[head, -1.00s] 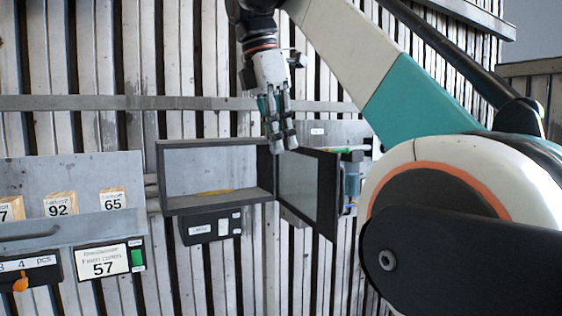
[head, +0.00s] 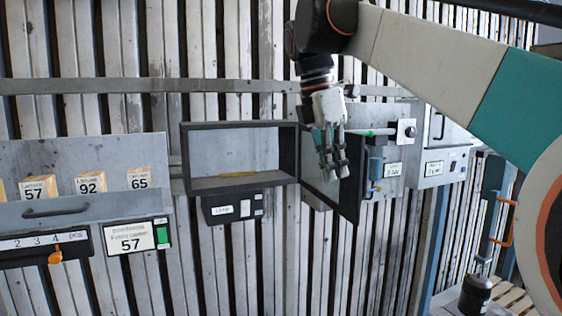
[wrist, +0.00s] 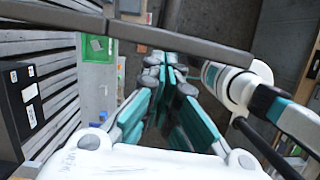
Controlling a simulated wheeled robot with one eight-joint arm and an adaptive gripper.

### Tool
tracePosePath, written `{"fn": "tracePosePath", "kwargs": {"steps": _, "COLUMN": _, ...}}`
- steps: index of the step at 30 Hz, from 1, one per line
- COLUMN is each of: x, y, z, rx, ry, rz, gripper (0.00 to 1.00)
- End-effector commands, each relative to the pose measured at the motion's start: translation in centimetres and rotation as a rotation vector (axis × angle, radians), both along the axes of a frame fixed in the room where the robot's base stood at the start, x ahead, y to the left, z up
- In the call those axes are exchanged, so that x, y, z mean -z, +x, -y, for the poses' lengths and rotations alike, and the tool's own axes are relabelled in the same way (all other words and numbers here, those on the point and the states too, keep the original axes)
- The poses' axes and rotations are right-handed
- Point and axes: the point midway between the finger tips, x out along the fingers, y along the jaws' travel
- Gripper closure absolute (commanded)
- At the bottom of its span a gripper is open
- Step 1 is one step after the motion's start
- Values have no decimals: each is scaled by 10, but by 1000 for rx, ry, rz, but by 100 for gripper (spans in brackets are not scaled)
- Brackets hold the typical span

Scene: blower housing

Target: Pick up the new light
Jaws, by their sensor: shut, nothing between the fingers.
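My gripper (head: 333,172) is shut and empty, pointing down in front of the open door (head: 348,190) of a dark-framed wall cabinet (head: 184,160). In the wrist view the teal fingers (wrist: 172,75) are together with nothing between them, and a dark bar crosses above them. A thin yellow item (head: 238,174) lies on the cabinet floor, left of my gripper and apart from it. I cannot tell whether it is the new light. No other thing shows clearly as a light.
A black labelled box (head: 232,208) hangs under the cabinet. At left is a grey dispenser (head: 95,207) with numbered wooden blocks (head: 91,183). Right of the door are labelled panels (head: 440,168) and a blue post with orange handles (head: 491,205). A dark canister (head: 475,293) stands lower right.

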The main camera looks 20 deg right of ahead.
Motion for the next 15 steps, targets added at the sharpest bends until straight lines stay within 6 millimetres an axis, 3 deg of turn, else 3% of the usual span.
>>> {"fn": "tracePosePath", "kwargs": {"steps": 15, "x": 0, "y": -1, "z": 10, "rx": -19, "ry": 1, "rz": 1, "gripper": 100}}
